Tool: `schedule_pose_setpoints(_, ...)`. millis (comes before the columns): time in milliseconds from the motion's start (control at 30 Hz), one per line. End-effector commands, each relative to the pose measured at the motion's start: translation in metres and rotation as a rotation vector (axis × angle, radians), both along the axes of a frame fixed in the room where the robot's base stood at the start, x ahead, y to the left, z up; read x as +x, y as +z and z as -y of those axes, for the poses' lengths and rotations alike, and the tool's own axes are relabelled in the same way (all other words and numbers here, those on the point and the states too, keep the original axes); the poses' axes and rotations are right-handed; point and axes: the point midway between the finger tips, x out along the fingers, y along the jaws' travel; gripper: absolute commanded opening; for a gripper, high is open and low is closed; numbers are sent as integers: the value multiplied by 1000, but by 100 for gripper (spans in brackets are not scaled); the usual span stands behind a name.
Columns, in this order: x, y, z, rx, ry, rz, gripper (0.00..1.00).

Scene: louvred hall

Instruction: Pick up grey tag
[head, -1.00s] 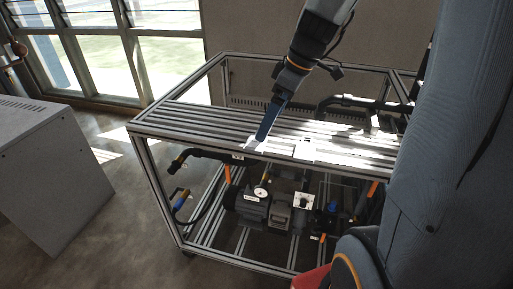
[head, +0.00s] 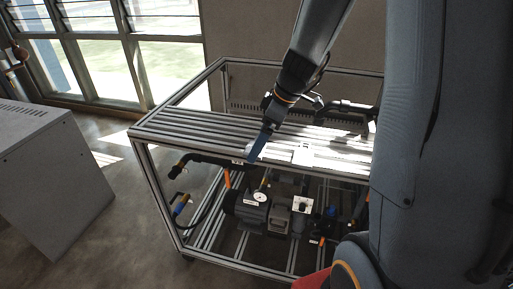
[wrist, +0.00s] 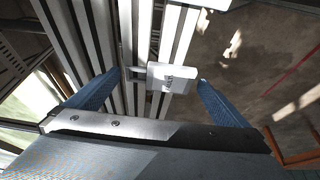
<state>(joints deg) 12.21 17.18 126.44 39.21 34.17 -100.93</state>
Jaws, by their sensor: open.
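A pale grey tag (wrist: 172,78) with dark lettering lies on the slatted bench top in the wrist view. My gripper (wrist: 159,76) is open, its two blue fingers apart on the left and right of the tag in the picture. The tag sits closer to the right finger's tip, and nothing is held. In the head view my gripper (head: 254,157) points down at the front edge of the bench top, and it hides much of that spot. I cannot tell how high the fingertips are above the slats.
Another pale piece (head: 303,153) lies on the bench top (head: 190,122) to the right of my gripper. The bench's metal frame holds pumps and hoses (head: 250,205) below. A grey cabinet (head: 50,180) stands at the left, with open floor between.

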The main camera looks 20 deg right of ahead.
Motion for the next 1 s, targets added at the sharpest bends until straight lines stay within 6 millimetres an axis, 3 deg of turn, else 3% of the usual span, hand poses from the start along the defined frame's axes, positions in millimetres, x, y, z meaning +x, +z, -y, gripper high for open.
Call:
schedule_pose_setpoints(167,0,0,0,0,0,0,100)
schedule_pose_setpoints(400,0,0,0,0,-1,0,65)
schedule_pose_setpoints(733,1,7,0,1,0,2,65)
schedule_pose_setpoints(1000,1,54,0,0,0,6,65)
